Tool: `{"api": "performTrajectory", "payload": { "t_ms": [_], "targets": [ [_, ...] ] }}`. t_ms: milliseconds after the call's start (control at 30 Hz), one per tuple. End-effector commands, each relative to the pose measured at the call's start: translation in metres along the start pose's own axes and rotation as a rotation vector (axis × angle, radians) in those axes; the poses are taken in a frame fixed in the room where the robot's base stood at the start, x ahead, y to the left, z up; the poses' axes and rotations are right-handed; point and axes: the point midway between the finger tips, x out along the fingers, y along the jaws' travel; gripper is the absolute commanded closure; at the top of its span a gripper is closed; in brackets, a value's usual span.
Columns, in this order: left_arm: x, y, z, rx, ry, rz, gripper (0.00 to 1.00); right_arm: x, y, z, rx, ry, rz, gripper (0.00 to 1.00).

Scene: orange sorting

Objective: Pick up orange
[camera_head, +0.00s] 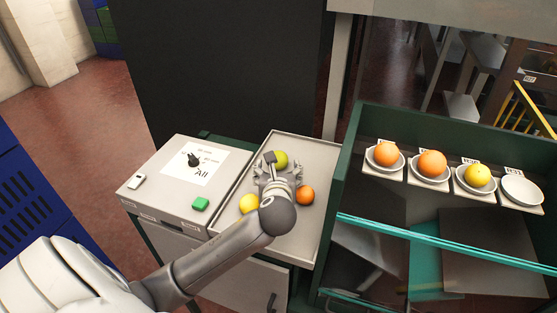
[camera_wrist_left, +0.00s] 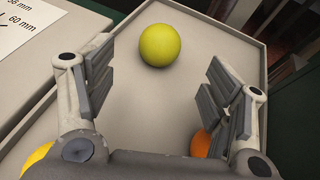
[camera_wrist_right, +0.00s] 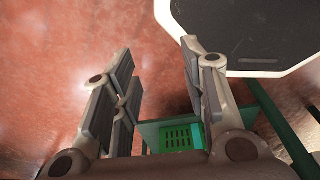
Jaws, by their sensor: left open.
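My left gripper (camera_head: 281,165) is open above the grey tray (camera_head: 310,151). A yellow-green fruit (camera_head: 281,158) lies in the tray, just beyond its fingers. In the left wrist view this fruit (camera_wrist_left: 160,45) shows ahead, centred between the open fingers and touching neither. An orange (camera_head: 305,195) lies in the tray to the right of the gripper; it is partly hidden behind a finger in the left wrist view (camera_wrist_left: 201,143). A yellow fruit (camera_head: 249,204) lies in the tray to the left. My right gripper (camera_wrist_right: 155,95) is open and empty over the floor, outside the head view.
Right of the tray, a green-framed rack (camera_head: 350,170) holds white plates, three with fruit and one empty plate (camera_head: 522,190) at the right end.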

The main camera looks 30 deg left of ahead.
Motion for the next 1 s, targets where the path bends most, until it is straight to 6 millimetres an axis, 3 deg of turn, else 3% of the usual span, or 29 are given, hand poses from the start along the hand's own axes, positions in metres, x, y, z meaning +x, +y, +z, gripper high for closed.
{"api": "performTrajectory", "payload": {
  "t_ms": [167, 367, 567, 767, 1000],
  "targets": [
    [0.025, 0.0, 0.001, -0.003, 0.001, 0.001, 0.25, -0.004, 0.004, 0.022, -0.003, -0.033, 0.005, 0.6],
    [0.036, 0.0, 0.001, -0.005, 0.001, 0.0, 0.25, -0.005, 0.005, 0.012, -0.002, -0.019, 0.006, 0.6],
    [0.06, -0.001, 0.002, -0.005, 0.003, 0.002, 0.25, -0.011, 0.003, -0.005, 0.0, 0.008, 0.003, 0.6],
    [0.081, -0.001, 0.001, -0.004, 0.002, 0.001, 0.25, -0.013, -0.005, -0.006, 0.005, 0.008, -0.006, 0.6],
    [0.084, -0.001, 0.0, -0.004, 0.002, 0.0, 0.25, -0.013, -0.006, -0.001, 0.004, -0.001, -0.007, 0.6]
  ]
}}
